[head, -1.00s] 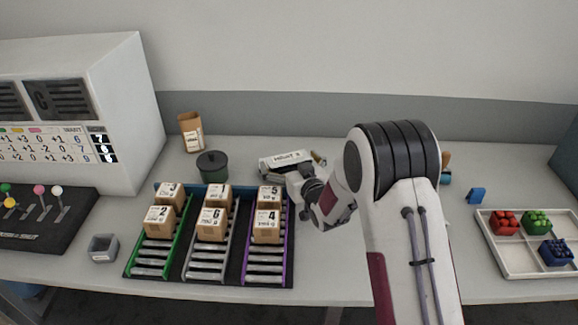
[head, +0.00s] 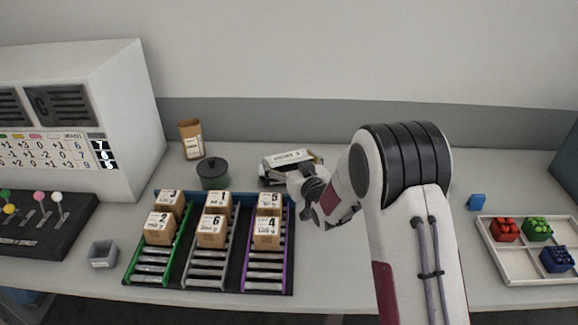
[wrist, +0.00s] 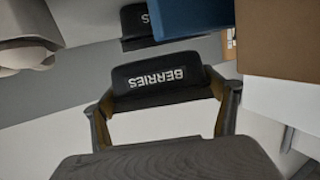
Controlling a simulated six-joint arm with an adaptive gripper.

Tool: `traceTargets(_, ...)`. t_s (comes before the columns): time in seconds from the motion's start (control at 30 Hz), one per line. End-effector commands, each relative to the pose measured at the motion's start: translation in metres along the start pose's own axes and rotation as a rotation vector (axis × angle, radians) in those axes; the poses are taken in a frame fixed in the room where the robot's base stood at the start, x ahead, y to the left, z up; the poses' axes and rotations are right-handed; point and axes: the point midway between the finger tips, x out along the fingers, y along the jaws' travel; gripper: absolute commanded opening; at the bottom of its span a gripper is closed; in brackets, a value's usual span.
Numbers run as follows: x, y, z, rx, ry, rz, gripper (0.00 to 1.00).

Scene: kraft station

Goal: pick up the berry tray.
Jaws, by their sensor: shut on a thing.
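A dark piece lettered BERRIES (wrist: 160,78) shows upside down in the wrist view, between the two dark fingers of my gripper (wrist: 165,100). My gripper is shut on it. In the head view my gripper (head: 316,186) is behind the right end of the roller rack, beside a small grey-and-white labelled tray (head: 288,157). My arm covers part of this area, and the fingertips are hard to make out there. I cannot read that tray's label in the head view.
Several numbered cartons stand on the roller rack (head: 208,262). A dark green pot (head: 213,174), a brown cup (head: 191,140) and a grey bin (head: 102,254) are at left. A white divided tray (head: 507,267) with red, green and blue punnets is at right.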

Motion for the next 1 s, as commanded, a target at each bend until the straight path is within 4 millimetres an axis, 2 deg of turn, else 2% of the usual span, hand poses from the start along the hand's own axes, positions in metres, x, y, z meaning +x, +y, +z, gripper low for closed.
traceTargets(0.3,-0.008,0.0,-0.044,-0.001,0.004,-0.001,0.58)
traceTargets(0.5,-0.012,0.0,-0.064,0.0,0.003,0.0,0.58)
traceTargets(0.7,-0.014,0.0,-0.072,0.0,0.002,0.0,0.58)
traceTargets(1.0,-0.015,0.0,-0.073,0.0,0.001,0.0,0.58)
